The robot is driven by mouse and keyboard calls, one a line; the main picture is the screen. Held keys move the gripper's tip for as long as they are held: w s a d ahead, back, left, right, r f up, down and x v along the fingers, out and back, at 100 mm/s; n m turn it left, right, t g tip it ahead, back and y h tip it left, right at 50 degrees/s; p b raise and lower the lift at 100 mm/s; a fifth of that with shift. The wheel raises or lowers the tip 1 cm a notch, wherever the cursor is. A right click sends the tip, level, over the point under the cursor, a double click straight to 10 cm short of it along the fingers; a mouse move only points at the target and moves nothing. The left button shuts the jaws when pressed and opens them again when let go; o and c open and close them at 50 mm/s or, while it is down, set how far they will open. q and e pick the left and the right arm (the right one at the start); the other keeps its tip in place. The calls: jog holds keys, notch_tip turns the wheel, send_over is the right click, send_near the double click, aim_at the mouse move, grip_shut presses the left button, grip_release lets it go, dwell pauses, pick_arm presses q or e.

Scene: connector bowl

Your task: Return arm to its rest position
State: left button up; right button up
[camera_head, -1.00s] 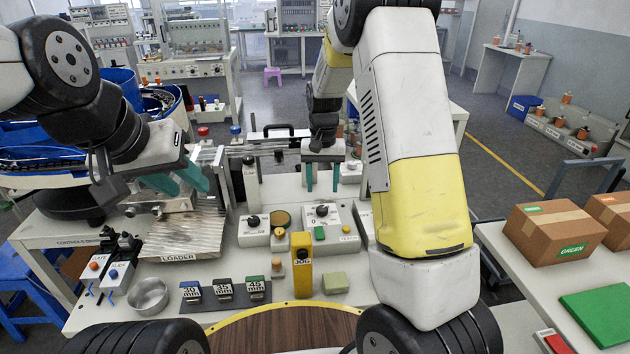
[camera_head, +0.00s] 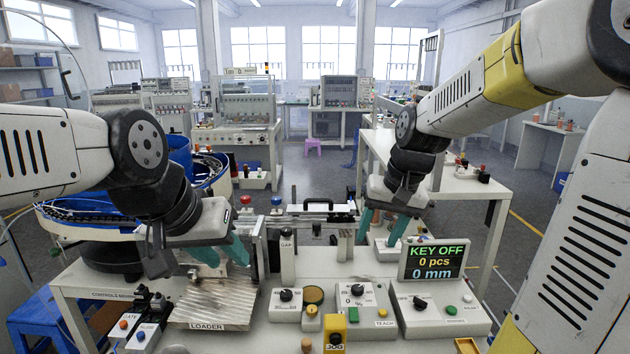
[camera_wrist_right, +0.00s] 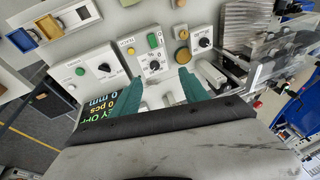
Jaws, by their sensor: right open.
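My right gripper (camera_head: 382,228) hangs over the back right of the work table, left of the display, with its teal fingers apart. In the right wrist view the open, empty fingers (camera_wrist_right: 156,98) point toward the control boxes. My left gripper (camera_head: 222,252) is above the metal loader plate (camera_head: 212,302), its two teal fingers apart with nothing seen between them. The display (camera_head: 433,261) reads KEY OFF, 0 pcs, 0 mm.
Control boxes with knobs and buttons, including the TEACH box (camera_head: 357,304), cover the table's middle and right. A yellow post (camera_head: 334,333) stands in front. A blue feeder bowl (camera_head: 182,160) is behind my left arm. A second table (camera_head: 455,180) stands back right.

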jog(key=s+r+n+t, duration=0.1)
jog(key=s+r+t, duration=0.2)
jog(key=s, duration=1.1)
jog(key=shift+v, duration=1.05)
